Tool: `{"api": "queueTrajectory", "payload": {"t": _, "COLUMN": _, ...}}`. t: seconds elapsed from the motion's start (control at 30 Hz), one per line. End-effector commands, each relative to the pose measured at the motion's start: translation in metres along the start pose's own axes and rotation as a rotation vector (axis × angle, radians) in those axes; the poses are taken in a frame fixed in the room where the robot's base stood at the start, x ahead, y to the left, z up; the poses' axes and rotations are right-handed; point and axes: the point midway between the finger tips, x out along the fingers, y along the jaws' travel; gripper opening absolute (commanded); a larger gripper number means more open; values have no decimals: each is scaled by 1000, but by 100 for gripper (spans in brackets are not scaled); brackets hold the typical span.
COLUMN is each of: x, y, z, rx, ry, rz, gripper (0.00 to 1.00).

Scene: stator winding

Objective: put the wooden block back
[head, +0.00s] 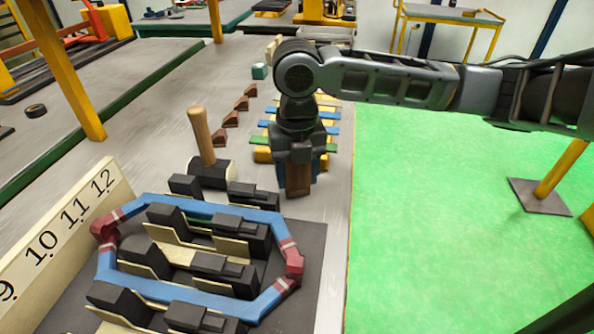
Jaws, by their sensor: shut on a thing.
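My gripper (299,160) points down near the middle of the head view, just beyond the coil fixture. It is shut on a brown wooden block (299,183), whose lower part shows below the fingers. The block is upright. I cannot tell whether its lower end touches the bench surface. Something dark blue shows just left of the block, partly hidden by it.
A blue coil (190,207) with red ends lies around black clamps on a dark plate. A mallet (205,150) stands left of my gripper. Brown wedge blocks (231,118) line the bench behind it. Yellow and blue parts (325,115) lie behind my gripper. A numbered board (60,235) is at left.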

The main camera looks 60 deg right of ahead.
Motion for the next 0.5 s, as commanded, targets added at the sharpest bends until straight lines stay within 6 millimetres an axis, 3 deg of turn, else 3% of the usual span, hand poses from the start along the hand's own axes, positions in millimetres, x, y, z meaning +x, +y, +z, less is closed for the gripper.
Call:
{"api": "queueTrajectory", "payload": {"t": 0.37, "x": 5, "y": 0, "z": 0, "rx": 0, "ry": -1, "rz": 0, "gripper": 6}}
{"api": "queueTrajectory", "payload": {"t": 0.4, "x": 4, "y": 0, "z": 0, "rx": 0, "ry": -1, "rz": 0, "gripper": 58}}
{"api": "queueTrajectory", "payload": {"t": 0.5, "x": 4, "y": 0, "z": 0, "rx": 0, "ry": -1, "rz": 0, "gripper": 67}}
